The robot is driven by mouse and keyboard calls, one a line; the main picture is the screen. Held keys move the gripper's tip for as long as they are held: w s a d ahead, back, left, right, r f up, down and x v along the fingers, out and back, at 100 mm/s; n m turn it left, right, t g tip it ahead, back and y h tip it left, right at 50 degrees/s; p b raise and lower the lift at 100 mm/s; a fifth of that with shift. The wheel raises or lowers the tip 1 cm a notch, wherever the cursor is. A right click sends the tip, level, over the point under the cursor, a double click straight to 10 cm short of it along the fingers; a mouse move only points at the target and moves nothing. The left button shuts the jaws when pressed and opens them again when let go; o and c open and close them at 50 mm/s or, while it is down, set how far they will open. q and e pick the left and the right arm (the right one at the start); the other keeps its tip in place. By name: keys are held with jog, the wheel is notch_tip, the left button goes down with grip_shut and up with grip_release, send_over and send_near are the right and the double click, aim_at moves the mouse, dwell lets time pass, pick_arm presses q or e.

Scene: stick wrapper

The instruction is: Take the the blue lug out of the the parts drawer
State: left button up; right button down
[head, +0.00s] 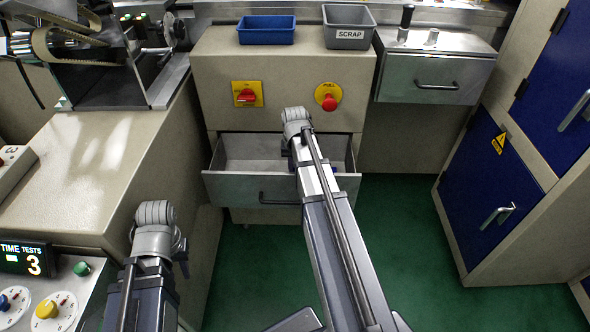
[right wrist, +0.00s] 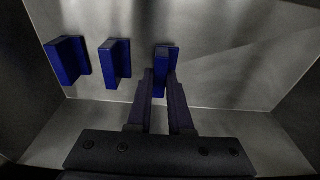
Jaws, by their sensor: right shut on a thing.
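The parts drawer (head: 232,186) is pulled open below the machine's front panel in the head view. In the right wrist view three blue lugs stand in a row inside it: one at left (right wrist: 67,60), one in the middle (right wrist: 115,63) and one at right (right wrist: 166,54). My right gripper (right wrist: 161,80) is shut on the right blue lug, with a finger on each side of it. In the head view my right arm hides these fingers and the lugs. My left gripper (head: 158,240) is at lower left, away from the drawer; its fingertips are not clear.
A blue tray (head: 266,37) and a grey SCRAP bin (head: 348,38) stand on the machine top, above a red knob (head: 247,96) and a red stop button (head: 329,103). A shut drawer (head: 432,82) is at right. Blue-doored cabinets (head: 488,185) stand further right. Green floor lies between.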

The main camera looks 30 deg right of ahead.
notch_tip(320, 180, up, 9)
jog(key=p, duration=0.8)
